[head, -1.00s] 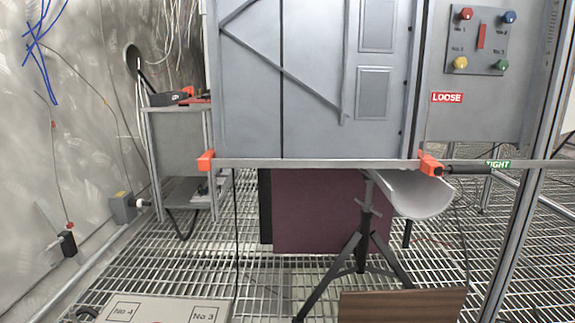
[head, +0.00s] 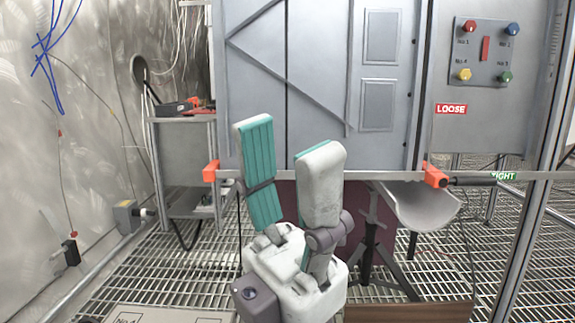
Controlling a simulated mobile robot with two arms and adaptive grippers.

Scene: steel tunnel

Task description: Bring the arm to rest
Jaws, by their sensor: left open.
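My left gripper (head: 288,152) stands in the lower middle of the head view, its white and teal fingers pointing up. The fingers are spread apart with nothing between them. It shows in front of the grey door panel and the maroon panel (head: 352,215), and it hides part of the horizontal metal bar (head: 390,176). I cannot tell whether it touches anything. My right gripper is not in view.
The metal bar has orange end pieces (head: 436,175). A grey cart (head: 185,165) holding tools stands at the left. A button panel (head: 483,50) is at the upper right. A black tripod (head: 368,250) stands on the grated floor (head: 150,265), beside a curved grey chute (head: 420,205).

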